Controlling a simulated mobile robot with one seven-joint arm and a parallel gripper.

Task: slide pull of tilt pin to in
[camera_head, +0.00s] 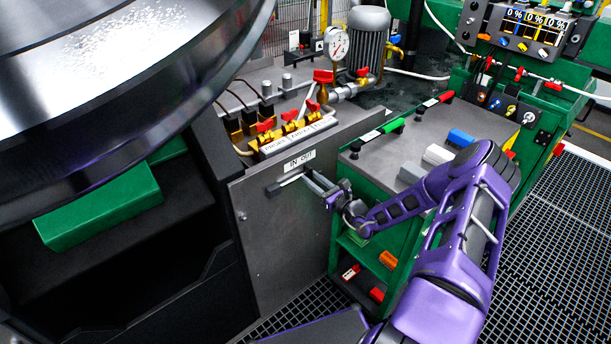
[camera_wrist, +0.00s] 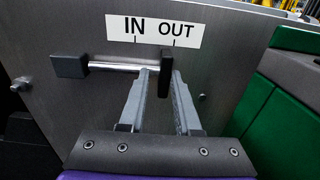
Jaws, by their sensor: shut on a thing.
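The tilt pin shows in the wrist view as a bright rod (camera_wrist: 113,66) between a dark block (camera_wrist: 70,66) at left and a black upright pull (camera_wrist: 166,68) at right. The pull stands below the OUT mark of the white IN/OUT label (camera_wrist: 153,30). My gripper (camera_wrist: 162,76) has one finger on each side of the pull and is shut on it; the fingers hide part of its lower end. In the head view my gripper (camera_head: 308,180) reaches the pin on the grey panel from the right, below the label (camera_head: 299,161).
A green tool cart (camera_head: 345,232) with handles and blocks on its top stands right of the panel (camera_head: 285,240). Brass valves with red handles (camera_head: 290,115) sit above the panel.

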